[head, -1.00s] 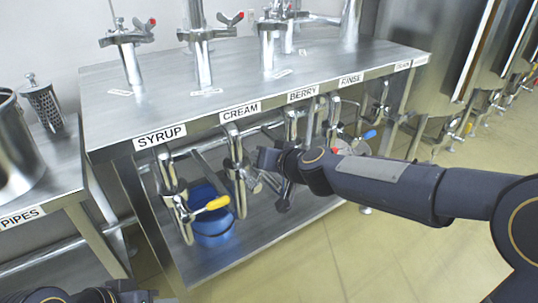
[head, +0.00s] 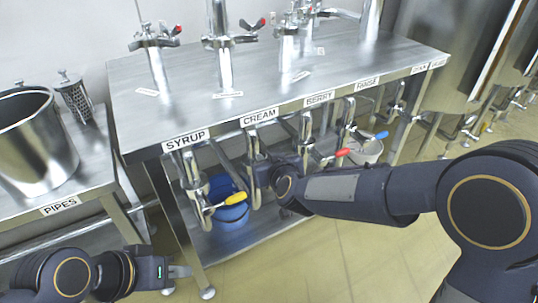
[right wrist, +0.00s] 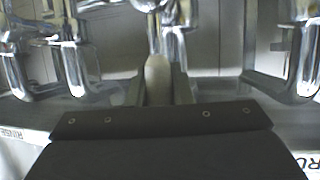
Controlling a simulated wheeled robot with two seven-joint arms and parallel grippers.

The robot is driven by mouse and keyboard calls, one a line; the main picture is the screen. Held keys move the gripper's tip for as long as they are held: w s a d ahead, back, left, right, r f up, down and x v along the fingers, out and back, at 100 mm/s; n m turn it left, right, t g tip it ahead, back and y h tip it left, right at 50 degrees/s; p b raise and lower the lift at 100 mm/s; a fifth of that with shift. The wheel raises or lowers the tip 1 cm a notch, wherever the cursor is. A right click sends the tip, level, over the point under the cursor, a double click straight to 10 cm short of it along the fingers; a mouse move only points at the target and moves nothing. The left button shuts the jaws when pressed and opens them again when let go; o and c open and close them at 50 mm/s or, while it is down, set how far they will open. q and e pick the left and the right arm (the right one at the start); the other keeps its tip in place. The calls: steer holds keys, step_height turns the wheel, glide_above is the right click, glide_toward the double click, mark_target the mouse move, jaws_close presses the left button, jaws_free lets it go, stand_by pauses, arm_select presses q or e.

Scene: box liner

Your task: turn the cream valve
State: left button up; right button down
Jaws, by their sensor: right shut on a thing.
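The cream valve (head: 253,178) hangs below the table edge under the CREAM label (head: 259,116), as a bent chrome pipe. My right gripper (head: 268,174) is at this valve, and its fingers are largely hidden by my wrist. In the right wrist view, my right gripper (right wrist: 157,90) is shut on the pale cream handle (right wrist: 157,72), with chrome pipework behind it. My left gripper (head: 180,272) is low at the left, away from the valves. Its jaw opening cannot be made out.
The syrup valve with a yellow handle (head: 236,198) is just left, with a blue bucket (head: 230,214) behind it. Red (head: 343,152) and blue (head: 381,135) handles and a white bucket (head: 368,154) are to the right. A steel pot (head: 35,150) stands at left.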

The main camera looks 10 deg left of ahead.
steer(key=shift+f, duration=0.1)
steer(key=c, duration=1.3)
jaws_free()
steer(key=shift+s+d+r, duration=0.15)
steer(key=shift+s+r, duration=0.15)
steer(key=shift+s, duration=0.05)
steer(key=p+v, duration=0.2)
steer(key=v, duration=0.5)
steer(key=shift+f, duration=0.1)
